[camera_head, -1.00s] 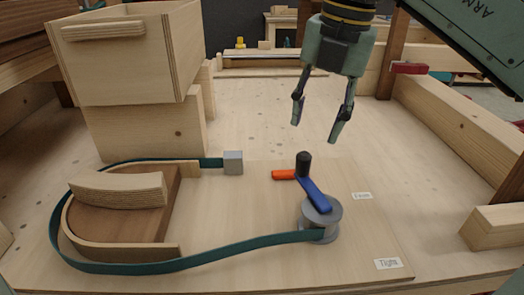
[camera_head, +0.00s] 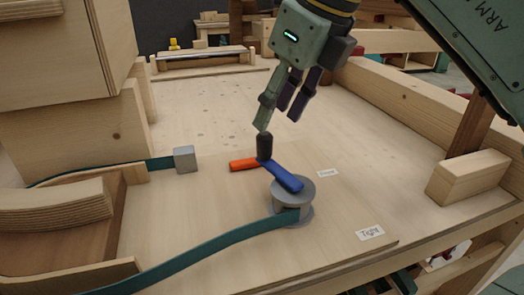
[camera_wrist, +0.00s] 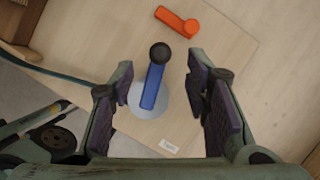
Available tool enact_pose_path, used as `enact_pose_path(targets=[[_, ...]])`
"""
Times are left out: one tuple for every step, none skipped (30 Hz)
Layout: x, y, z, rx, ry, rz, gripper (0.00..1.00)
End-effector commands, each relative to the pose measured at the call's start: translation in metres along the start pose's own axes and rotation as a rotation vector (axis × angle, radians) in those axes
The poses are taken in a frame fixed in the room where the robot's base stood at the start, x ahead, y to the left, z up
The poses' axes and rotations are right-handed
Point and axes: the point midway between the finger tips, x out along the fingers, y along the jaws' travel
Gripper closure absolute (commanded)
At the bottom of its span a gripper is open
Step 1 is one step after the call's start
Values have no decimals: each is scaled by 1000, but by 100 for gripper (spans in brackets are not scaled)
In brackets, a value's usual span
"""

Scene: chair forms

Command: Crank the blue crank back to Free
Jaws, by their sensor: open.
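The blue crank (camera_head: 283,177) sits on a grey spool (camera_head: 300,212), its arm pointing to the back left. Its upright black knob (camera_head: 264,146) stands close to an orange lever (camera_head: 243,164). A "Tight" label (camera_head: 370,232) lies at the board's front right; a second label (camera_head: 328,173), too small to read, lies behind the spool. My gripper (camera_head: 278,120) is open and empty, tilted, just above the knob. In the wrist view the blue crank (camera_wrist: 153,87) and its knob (camera_wrist: 160,53) appear between the open fingers, with the orange lever (camera_wrist: 177,22) beyond.
A green strap (camera_head: 190,255) runs from the spool to the left around a curved wooden form (camera_head: 50,210). A grey block (camera_head: 185,159) is at its other end. A wooden block (camera_head: 467,177) stands at right. The board behind the crank is clear.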

Motion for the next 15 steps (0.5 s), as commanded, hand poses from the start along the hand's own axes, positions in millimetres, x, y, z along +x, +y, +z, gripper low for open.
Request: enact_pose_path(targets=[[18, 0, -3, 0, 1, 0, 57], [23, 0, -3, 0, 1, 0, 57], [31, 0, -4, 0, 1, 0, 57], [36, 0, -4, 0, 2, 0, 57], [42, 0, -3, 0, 2, 0, 57], [48, 0, -3, 0, 1, -1, 57], [53, 0, -3, 0, 1, -1, 57], [57, 0, -3, 0, 1, -1, 57], [61, 0, -2, 0, 1, -1, 57], [64, 0, -2, 1, 1, -1, 57], [66, 0, -2, 1, 1, -1, 57], [68, 0, -2, 1, 1, -1, 57], [69, 0, -1, 1, 1, -1, 57], [70, 0, -1, 1, 0, -1, 57], [70, 0, -1, 1, 0, -1, 57]])
